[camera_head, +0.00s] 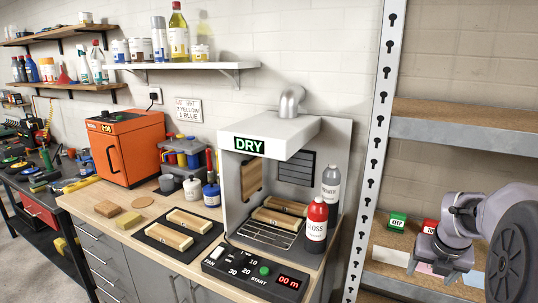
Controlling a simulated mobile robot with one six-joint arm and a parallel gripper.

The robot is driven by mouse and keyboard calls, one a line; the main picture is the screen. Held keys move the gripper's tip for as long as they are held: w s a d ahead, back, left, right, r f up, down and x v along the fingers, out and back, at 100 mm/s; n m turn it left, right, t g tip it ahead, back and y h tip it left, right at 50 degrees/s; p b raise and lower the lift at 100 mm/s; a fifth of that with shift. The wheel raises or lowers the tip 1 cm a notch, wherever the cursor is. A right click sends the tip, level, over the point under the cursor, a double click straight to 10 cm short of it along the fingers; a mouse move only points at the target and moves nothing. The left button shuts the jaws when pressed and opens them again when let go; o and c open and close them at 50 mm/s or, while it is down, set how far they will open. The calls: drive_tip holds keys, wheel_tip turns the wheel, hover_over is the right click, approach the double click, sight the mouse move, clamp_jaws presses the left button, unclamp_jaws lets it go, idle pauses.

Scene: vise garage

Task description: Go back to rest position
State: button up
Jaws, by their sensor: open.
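My arm reaches in from the right edge, grey-purple with a large dark round joint close to the camera. My gripper (432,268) is at the end of it, low in front of the metal shelf rack (460,131). Its fingers are spread and nothing shows between them. The lower shelf behind it is partly hidden by my arm.
The workbench (104,222) holds an orange oven (124,147), a dark mat (160,238) with wooden blocks, a drying booth (231,190) marked DRY, a red GLOSS bottle (316,226) and a grey bottle (330,188). A green KEEP box (397,221) stands near my gripper.

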drive_tip(key=s+a+r+n+t+y, duration=0.1)
drive_tip(key=s+a+r+n, duration=0.2)
drive_tip(key=a+n, duration=0.35)
drive_tip(key=s+a+r+n, duration=0.2)
drive_tip(key=a+r+n, duration=0.1)
drive_tip(key=a+n, duration=0.4)
drive_tip(key=s+a+r+n+t+y, duration=0.1)
drive_tip(key=s+a+r+n, duration=0.15)
drive_tip(key=a+n, duration=0.45)
drive_tip(key=s+a+f+n+y, duration=0.2)
drive_tip(key=s+a+n, duration=1.1)
drive_tip(key=n, duration=0.4)
drive_tip(key=shift+s, duration=0.7)
